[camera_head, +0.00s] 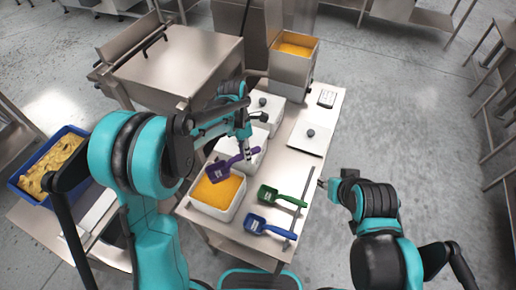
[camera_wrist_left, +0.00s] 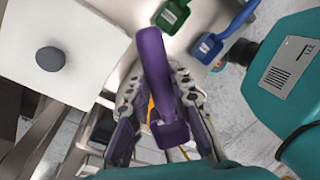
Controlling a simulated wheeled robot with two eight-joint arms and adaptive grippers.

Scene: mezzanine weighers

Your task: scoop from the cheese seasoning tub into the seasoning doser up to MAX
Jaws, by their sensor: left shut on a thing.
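My left gripper (camera_head: 246,148) is shut on a purple scoop (camera_head: 222,170). The scoop's bowl is over an open white tub (camera_head: 214,214) of orange seasoning, at the table's near left. I cannot tell whether the bowl touches the seasoning or holds any. In the left wrist view the purple handle (camera_wrist_left: 152,65) rises between the fingers (camera_wrist_left: 160,110). A steel doser (camera_head: 290,70) with orange seasoning showing in its open top stands at the table's far end; its MAX mark cannot be made out. My right gripper (camera_head: 325,183) is by the table's right edge, its jaws unclear.
A green scoop (camera_head: 282,198) and a blue scoop (camera_head: 268,227) lie on the steel table near the tub. Lidded white tubs (camera_head: 265,107) stand behind it. A loose lid (camera_head: 310,138) and a small dark-faced device (camera_head: 327,98) lie at right. A blue crate (camera_head: 48,165) stands at left.

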